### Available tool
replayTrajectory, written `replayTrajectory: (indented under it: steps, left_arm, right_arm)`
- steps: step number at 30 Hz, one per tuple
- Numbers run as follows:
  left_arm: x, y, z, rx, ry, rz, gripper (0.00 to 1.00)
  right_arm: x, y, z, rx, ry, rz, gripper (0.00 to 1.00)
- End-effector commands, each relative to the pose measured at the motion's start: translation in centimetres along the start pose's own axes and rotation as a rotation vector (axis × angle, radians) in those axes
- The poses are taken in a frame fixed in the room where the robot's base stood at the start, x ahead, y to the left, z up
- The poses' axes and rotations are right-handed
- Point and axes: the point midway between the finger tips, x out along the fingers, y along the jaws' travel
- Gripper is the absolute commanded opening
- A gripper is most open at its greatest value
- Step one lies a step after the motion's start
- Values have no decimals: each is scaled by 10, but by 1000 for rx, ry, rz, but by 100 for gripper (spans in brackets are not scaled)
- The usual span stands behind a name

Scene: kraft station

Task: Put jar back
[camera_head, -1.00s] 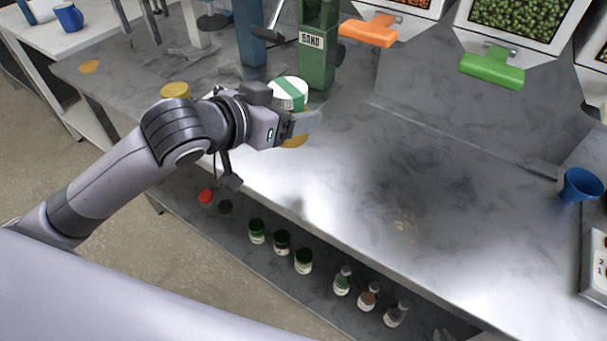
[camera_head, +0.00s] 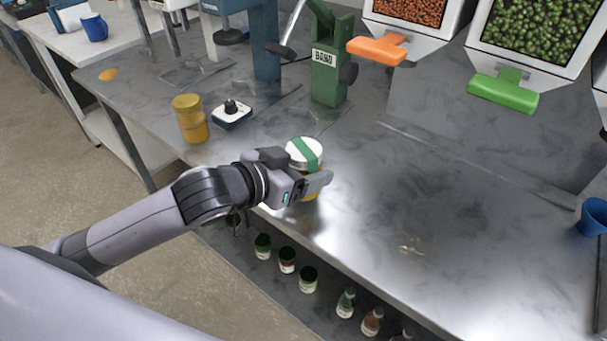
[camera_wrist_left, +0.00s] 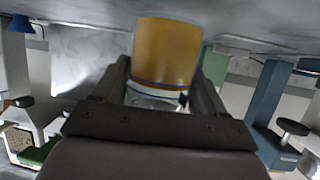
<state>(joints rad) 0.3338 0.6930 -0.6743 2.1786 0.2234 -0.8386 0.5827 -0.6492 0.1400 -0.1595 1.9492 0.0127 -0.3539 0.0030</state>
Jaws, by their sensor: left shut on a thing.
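My left gripper (camera_head: 312,186) is shut on a jar (camera_head: 303,150) with a white lid crossed by a green band and amber contents. The jar is over the front part of the grey counter, right of the wrist; the fingers hide much of its body. I cannot tell whether its base touches the counter. In the left wrist view the jar (camera_wrist_left: 167,52) sits between the fingers, its amber body filling the upper middle. A second, yellow jar (camera_head: 190,119) stands on the counter to the left, apart from the gripper. My right gripper is not in view.
The counter (camera_head: 410,190) is clear to the right. A green hand-operated machine (camera_head: 328,65) and a small white-and-black device (camera_head: 231,113) stand behind. Dispensers with orange (camera_head: 377,49) and green (camera_head: 503,94) handles hang at the back. Several small bottles (camera_head: 308,280) stand on a lower shelf.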

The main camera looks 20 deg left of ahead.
Motion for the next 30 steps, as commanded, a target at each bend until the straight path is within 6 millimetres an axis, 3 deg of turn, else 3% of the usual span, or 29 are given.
replayTrajectory:
  steps: [4,15,16,18,30]
  left_arm:
    - [6,0,14,1,4,0,18]
    - [8,0,17,0,4,1,18]
    - [8,0,19,-1,0,0,75]
    - [8,0,18,0,1,0,97]
    - [4,0,16,1,1,0,97]
  right_arm:
    - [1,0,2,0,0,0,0]
    - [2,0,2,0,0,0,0]
    - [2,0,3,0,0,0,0]
    - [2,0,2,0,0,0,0]
    - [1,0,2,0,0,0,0]
